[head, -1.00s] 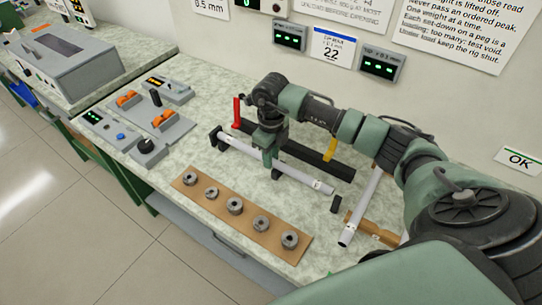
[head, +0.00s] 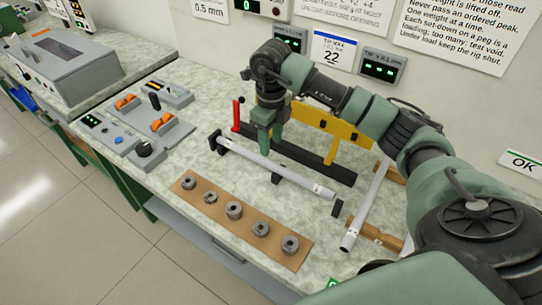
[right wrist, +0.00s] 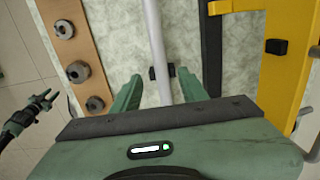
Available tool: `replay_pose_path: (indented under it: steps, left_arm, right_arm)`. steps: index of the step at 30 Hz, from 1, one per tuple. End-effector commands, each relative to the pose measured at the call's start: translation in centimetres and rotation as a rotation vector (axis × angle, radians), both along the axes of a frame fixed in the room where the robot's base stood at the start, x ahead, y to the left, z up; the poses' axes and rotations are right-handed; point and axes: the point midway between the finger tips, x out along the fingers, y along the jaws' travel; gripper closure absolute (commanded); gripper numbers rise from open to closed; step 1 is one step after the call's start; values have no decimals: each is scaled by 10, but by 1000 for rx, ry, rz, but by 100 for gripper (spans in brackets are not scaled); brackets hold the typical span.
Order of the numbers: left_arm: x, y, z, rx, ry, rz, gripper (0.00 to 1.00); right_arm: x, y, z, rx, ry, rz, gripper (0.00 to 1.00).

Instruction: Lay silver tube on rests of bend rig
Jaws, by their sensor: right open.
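The silver tube (head: 290,176) lies lengthwise at the bend rig. Its left end is over the left black rest (head: 218,145). Its right end is close to another black rest (head: 337,208); full contact there is unclear. My right gripper (head: 265,149) is at the tube's left half. In the right wrist view its fingers (right wrist: 157,92) are open, with the tube (right wrist: 157,40) between them and a dark block (right wrist: 160,72) beneath. A small dark gripper at that view's left edge, seemingly my left gripper (right wrist: 50,98), is too small to read.
A brown board (head: 215,220) with several metal weights lies in front of the rig. A second pale tube (head: 366,205) lies on wooden supports at right. A black bar (head: 315,168) and yellow frame (head: 345,132) stand behind the tube. Control boxes (head: 165,128) are at left.

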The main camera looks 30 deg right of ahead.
Motion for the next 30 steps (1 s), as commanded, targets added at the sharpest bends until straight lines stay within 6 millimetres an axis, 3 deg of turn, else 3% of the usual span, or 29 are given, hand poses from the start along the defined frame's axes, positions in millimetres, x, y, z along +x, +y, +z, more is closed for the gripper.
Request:
replay_pose_path:
  steps: [4,9,30]
  left_arm:
    - [0,0,-6,0,0,0,64]
    - [0,0,-8,0,0,0,64]
    - [0,0,-7,0,0,0,64]
  right_arm:
    - [1,0,24,-1,-4,0,57]
    - [0,0,38,-1,0,-1,57]
    - [0,0,39,0,0,0,57]
